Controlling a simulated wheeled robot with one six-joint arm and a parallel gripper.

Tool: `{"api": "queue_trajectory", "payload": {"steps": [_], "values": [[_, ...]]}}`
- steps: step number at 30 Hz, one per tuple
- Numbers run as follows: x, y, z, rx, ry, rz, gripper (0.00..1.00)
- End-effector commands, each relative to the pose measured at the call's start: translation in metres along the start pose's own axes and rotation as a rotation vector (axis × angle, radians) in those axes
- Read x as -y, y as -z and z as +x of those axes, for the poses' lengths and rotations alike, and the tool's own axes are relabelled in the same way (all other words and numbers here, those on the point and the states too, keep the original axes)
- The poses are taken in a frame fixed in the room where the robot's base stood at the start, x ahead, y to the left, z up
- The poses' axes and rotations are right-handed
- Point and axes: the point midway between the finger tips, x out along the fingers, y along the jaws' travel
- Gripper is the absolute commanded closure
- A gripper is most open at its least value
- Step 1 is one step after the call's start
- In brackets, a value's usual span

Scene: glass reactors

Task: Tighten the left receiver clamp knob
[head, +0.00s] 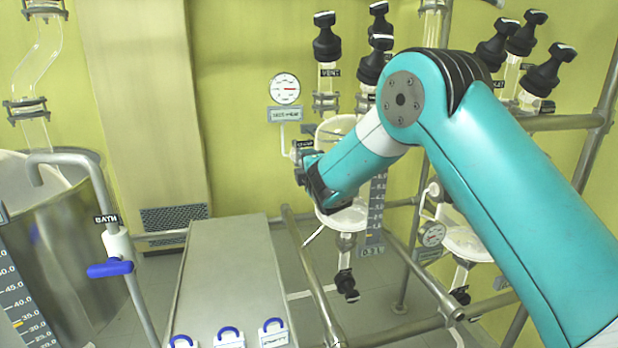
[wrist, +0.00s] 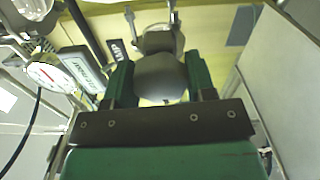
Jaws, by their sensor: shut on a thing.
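The clamp knob (wrist: 160,78) is a rounded dark grey knob between the two green fingers of my gripper (wrist: 158,88) in the wrist view. My gripper is shut on it, one finger on each side. Behind the knob is a grey metal clamp part (wrist: 158,40), with a dark label (wrist: 118,50) beside it. In the head view my gripper (head: 308,182) is at the left side of the left glass receiver (head: 340,218), just under a small dark label (head: 303,145). The knob is hidden there, and my arm covers much of the receiver.
A round gauge (head: 284,88) with a display is on the wall behind; a gauge (wrist: 48,74) also shows in the wrist view. Black-capped valves (head: 326,38) stand above the receiver. Metal rails (head: 310,270) run in front below. A grey bench (head: 230,270) is at left.

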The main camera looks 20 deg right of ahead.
Motion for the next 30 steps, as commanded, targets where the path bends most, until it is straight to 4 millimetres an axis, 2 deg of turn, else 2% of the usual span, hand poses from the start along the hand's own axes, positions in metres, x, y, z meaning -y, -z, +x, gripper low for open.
{"api": "queue_trajectory", "payload": {"steps": [1,30], "values": [[0.0063,-0.0006,0.0,0.002,-0.002,0.045,0.73],[0.0078,-0.0009,0.0,0.004,-0.001,0.964,0.73]]}}
